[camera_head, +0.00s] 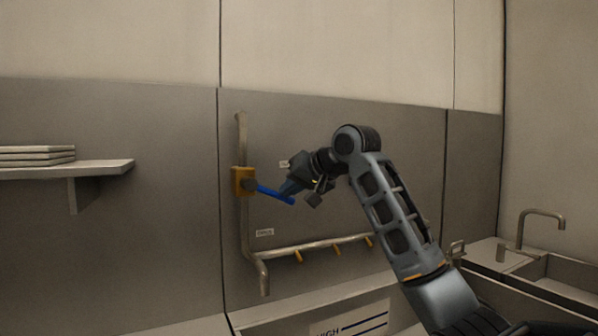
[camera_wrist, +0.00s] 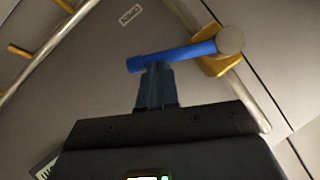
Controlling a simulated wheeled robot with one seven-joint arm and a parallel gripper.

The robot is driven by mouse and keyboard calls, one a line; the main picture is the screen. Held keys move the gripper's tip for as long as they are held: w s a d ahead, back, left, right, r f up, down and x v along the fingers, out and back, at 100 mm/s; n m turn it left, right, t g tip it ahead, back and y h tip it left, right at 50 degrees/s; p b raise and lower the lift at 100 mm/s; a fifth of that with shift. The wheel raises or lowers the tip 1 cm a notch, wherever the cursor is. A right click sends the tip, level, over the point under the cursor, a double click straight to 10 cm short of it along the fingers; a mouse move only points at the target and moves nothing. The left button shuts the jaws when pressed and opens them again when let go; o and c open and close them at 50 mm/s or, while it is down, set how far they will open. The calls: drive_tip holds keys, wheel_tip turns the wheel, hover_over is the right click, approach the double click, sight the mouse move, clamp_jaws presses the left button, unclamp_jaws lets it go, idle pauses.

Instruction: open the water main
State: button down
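The water main valve has an orange body (camera_head: 243,181) on a vertical pipe. Its blue lever (camera_head: 272,193) points right and slightly down from the pivot. The wrist view shows the blue lever (camera_wrist: 180,54) running from a round pivot by the orange body (camera_wrist: 216,63) to a free end at left. My gripper (camera_head: 289,188) is at the lever's free end, and its narrow fingers (camera_wrist: 157,72) sit close together with their tips against or very near the lever. I cannot tell whether the lever lies between them.
A small label (camera_head: 264,232) is on the wall below the lever; its text is hard to read. A horizontal pipe (camera_head: 325,247) with orange handles runs below. A shelf (camera_head: 100,169) with stacked boards is at left, and a sink with a tap (camera_head: 540,213) at right.

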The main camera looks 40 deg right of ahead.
drive_tip(key=f+m+y+p, duration=0.1)
drive_tip(key=a+f+m+t+y, duration=0.1)
drive_tip(key=shift+w+f+p, duration=0.15)
drive_tip(key=shift+f+p, duration=0.2)
drive_tip(key=shift+f, duration=0.05)
drive_tip(key=w+a+f+m+t+y, duration=0.1)
drive_tip(key=a+f+m+t+y, duration=0.2)
drive_tip(key=m, duration=0.3)
drive_tip(key=shift+w+a+f+t+p, duration=0.2)
drive_tip(key=shift+a+f+t+p, duration=0.1)
drive_tip(key=shift+a+f+t, duration=0.35)
drive_tip(key=shift+m, duration=0.3)
